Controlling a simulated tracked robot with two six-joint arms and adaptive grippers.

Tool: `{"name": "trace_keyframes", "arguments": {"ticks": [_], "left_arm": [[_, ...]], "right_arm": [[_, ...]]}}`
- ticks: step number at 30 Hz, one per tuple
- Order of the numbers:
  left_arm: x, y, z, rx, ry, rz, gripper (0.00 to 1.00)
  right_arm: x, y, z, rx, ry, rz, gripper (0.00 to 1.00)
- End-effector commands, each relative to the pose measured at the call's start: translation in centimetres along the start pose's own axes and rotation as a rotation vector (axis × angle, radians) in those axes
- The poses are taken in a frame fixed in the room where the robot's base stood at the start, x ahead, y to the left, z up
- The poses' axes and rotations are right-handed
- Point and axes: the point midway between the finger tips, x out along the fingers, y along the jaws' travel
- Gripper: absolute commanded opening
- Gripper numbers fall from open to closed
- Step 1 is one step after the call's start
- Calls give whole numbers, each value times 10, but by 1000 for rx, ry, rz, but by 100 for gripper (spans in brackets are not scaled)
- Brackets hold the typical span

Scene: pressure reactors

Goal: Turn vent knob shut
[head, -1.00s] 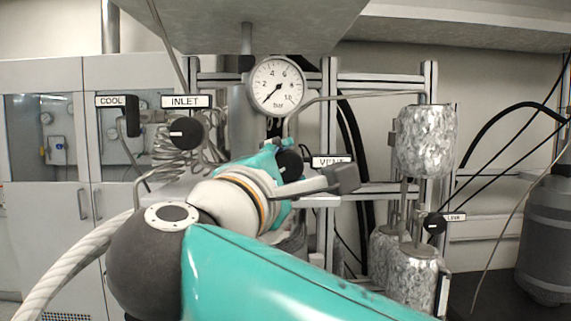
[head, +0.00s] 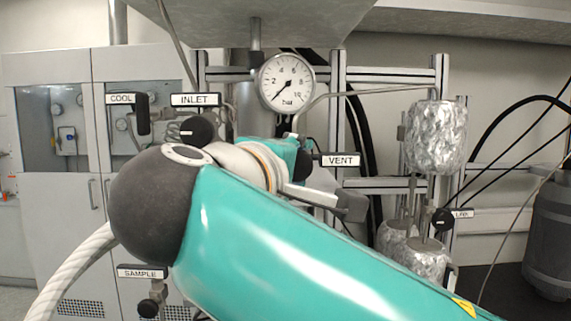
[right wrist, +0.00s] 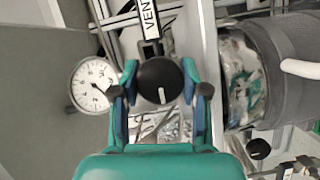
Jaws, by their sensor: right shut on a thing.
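The black vent knob (right wrist: 160,80) with a white pointer mark sits between the two fingers of my right gripper (right wrist: 161,91) in the right wrist view. The fingers are shut on its sides. Its mark points down in that picture, toward the palm. The VENT label (head: 341,160) is just right of the gripper in the head view, and the label also shows above the knob in the right wrist view (right wrist: 151,17). In the head view my right arm hides most of the knob. My left gripper is not in view.
A pressure gauge (head: 286,82) stands above the vent, its needle toward lower left. The INLET knob (head: 195,130) and COOL knob (head: 143,114) are left. The SAMPLE valve (head: 149,307) is low left. Foil-wrapped vessels (head: 436,137) stand right.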

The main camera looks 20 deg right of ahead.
Motion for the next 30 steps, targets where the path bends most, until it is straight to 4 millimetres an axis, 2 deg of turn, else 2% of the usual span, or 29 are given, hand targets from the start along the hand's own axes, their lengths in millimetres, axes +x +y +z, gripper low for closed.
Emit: {"name": "trace_keyframes", "arguments": {"ticks": [1,7,8,12,30], "left_arm": [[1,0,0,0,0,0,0],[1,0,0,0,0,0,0],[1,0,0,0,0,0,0],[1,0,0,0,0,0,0],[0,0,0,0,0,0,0]], "right_arm": [[0,-5,1,-3,-7,-11,10],[0,-5,1,-4,-7,-11,10],[0,-5,1,-4,-7,-11,46],[0,-4,0,-4,-5,-10,69],[0,-2,0,-3,-1,-5,70]]}}
